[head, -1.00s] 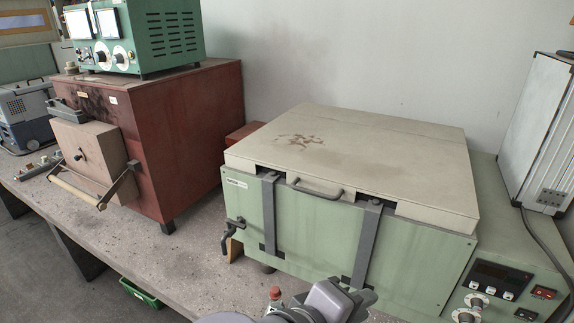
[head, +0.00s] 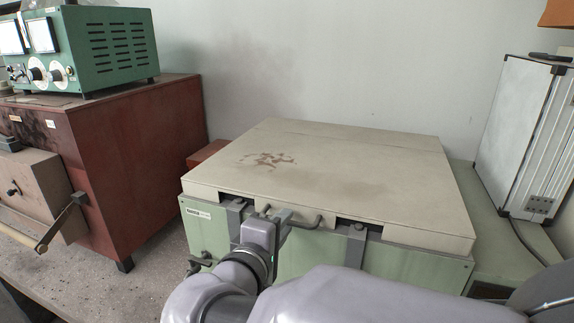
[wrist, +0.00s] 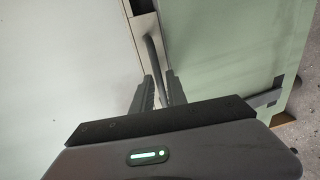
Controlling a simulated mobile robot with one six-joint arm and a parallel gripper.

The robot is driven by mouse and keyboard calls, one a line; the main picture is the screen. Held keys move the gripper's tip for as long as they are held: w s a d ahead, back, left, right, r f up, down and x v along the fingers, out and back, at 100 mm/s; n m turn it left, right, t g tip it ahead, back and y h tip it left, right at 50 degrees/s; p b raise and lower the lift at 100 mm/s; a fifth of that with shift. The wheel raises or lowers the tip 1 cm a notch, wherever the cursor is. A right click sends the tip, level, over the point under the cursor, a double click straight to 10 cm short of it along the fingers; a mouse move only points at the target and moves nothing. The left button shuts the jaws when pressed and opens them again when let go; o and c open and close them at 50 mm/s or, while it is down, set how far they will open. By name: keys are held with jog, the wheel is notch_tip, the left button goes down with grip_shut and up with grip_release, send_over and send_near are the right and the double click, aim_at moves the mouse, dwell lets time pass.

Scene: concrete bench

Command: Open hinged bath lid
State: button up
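The bath lid (head: 340,170) is a flat cream slab with brown stains, lying shut on the green bath (head: 206,228). Its dark grey bar handle (head: 319,221) is on the lid's front edge, partly hidden by my gripper (head: 284,222). In the wrist view the handle (wrist: 151,55) runs down between the two fingers of my gripper (wrist: 158,88). The fingers stand apart on either side of the bar, with visible gaps; they look open around it. Whether either finger touches the bar is hard to tell.
Two grey straps (head: 355,245) run down the bath's front. A red-brown furnace (head: 140,150) with a green instrument (head: 110,45) on top stands at left. A white panel box (head: 520,135) stands at right. A plain wall is behind the lid.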

jog(key=shift+w+d+f, duration=0.1)
jog(key=shift+w+d, duration=0.15)
jog(key=shift+w, duration=0.4)
grip_shut()
dwell(1.0)
